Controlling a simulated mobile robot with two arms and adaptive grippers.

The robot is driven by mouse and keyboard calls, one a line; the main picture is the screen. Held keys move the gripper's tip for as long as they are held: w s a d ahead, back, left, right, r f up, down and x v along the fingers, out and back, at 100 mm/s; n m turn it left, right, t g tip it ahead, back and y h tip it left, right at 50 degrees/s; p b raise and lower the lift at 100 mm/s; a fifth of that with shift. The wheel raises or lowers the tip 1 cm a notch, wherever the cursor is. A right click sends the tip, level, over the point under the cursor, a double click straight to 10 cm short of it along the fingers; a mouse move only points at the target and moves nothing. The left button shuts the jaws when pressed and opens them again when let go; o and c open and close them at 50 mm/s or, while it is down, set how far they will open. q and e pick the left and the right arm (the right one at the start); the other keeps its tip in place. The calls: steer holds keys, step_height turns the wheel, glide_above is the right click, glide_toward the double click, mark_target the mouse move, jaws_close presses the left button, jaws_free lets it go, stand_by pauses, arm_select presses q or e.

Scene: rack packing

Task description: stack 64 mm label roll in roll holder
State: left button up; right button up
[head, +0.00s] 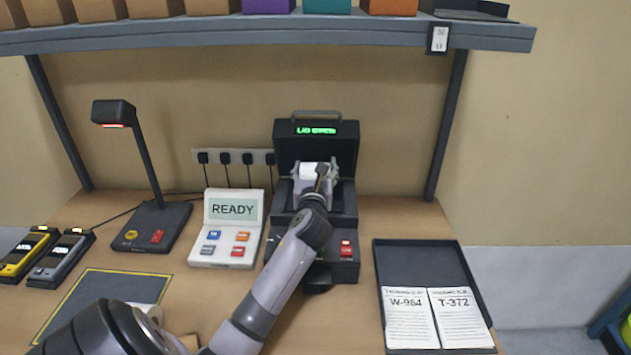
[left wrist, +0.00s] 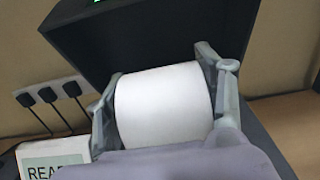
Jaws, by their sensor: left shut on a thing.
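The label printer (head: 345,205) stands at the back of the bench with its lid up, and its green display appears to read LID OPEN. My left gripper (head: 315,168) reaches into the printer's open top and is shut on a white label roll (head: 308,171). In the left wrist view the roll (left wrist: 163,105) lies between the two grey fingers of the gripper (left wrist: 160,64), one at each end. The roll holder inside the printer is hidden behind the roll and gripper, so I cannot tell whether the roll touches it. My right gripper is not in view.
The READY panel (head: 228,250) and a scanner stand (head: 155,225) are left of the printer. A dark tray (head: 420,262) with two printed sheets lies right. A shelf (head: 270,32) hangs above. My arm partly covers a white item (head: 152,312) near the dark mat (head: 85,300).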

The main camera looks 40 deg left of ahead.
arm_select(q)
step_height(320, 180, down, 4)
steer(key=shift+r, duration=0.25)
steer(key=shift+w+a+f, duration=0.1)
steer(key=shift+w+f, duration=0.05)
steer(key=shift+w, duration=0.05)
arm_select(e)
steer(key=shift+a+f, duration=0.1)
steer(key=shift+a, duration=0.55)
arm_select(q)
steer(key=shift+f, duration=0.25)
steer(key=o, duration=1.1)
steer(key=shift+f, duration=0.1)
steer(key=shift+c, duration=0.2)
steer(key=o, duration=0.4)
steer(key=shift+s, duration=0.1)
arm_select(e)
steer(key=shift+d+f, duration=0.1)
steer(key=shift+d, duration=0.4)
